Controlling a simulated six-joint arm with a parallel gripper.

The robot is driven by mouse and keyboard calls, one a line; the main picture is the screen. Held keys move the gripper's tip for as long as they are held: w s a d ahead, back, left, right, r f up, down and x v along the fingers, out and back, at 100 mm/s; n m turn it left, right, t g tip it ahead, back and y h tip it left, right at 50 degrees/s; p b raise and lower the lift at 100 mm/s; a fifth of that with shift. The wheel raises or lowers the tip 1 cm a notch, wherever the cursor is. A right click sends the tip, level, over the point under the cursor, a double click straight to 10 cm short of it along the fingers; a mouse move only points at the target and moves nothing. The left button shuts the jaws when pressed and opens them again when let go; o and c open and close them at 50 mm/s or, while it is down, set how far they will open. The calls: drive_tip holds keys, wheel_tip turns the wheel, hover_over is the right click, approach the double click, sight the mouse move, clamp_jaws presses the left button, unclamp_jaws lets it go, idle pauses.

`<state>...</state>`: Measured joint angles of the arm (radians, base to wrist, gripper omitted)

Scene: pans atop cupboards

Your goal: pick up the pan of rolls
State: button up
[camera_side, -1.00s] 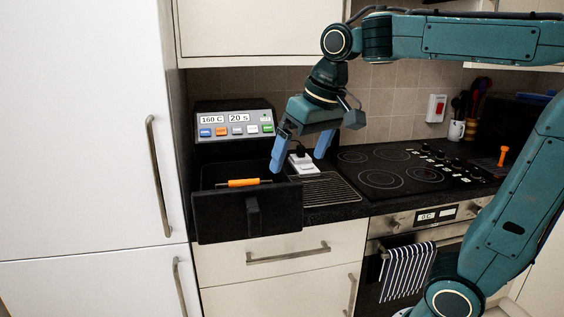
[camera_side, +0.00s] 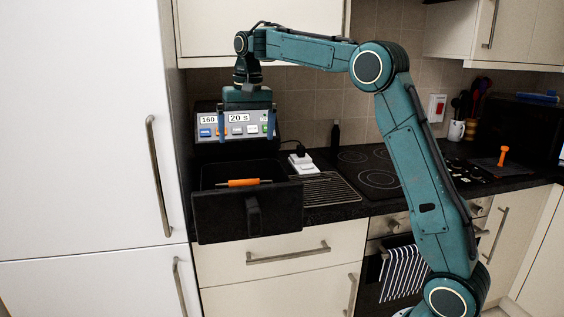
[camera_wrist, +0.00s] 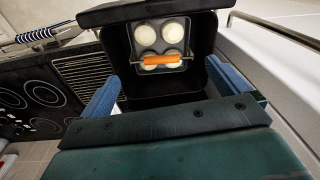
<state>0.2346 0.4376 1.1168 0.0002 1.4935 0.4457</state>
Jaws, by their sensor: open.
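The pan of rolls (camera_wrist: 174,36) sits inside the open black drawer (camera_wrist: 121,52) of the countertop cooker, with several pale round rolls showing in the wrist view. Its orange handle (camera_wrist: 162,60) lies across it on a thin bar; the handle (camera_side: 243,183) also shows above the drawer front in the side view, where the rolls are hidden. My gripper (camera_side: 246,139) is above the drawer, in front of the cooker's panel, pointing down. Its blue fingers are spread wide and empty; in the wrist view the handle appears between and beyond the fingers (camera_wrist: 170,88).
The cooker's button panel (camera_side: 215,131) is behind my gripper. A tall white cupboard (camera_side: 95,130) stands close at the left. A wire rack (camera_side: 328,190) and a white socket block (camera_side: 302,164) lie to the right, before the black hob (camera_side: 380,180).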

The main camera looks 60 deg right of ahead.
sight(231, 184)
drive_tip(key=w+d+f+m+g, duration=0.1)
drive_tip(key=w+d+f, duration=0.3)
drive_tip(key=w+f, duration=0.1)
drive_tip(key=shift+d+m, duration=0.3)
drive_tip(key=shift+m, duration=0.1)
drive_tip(key=shift+f, duration=0.1)
drive_tip(key=shift+f, duration=4.2)
drive_tip(key=shift+w+a+f, duration=0.1)
drive_tip(key=shift+w+f, duration=0.05)
drive_tip(key=shift+f, duration=2.45)
drive_tip(key=shift+r, duration=0.1)
drive_tip(key=c, duration=1.6)
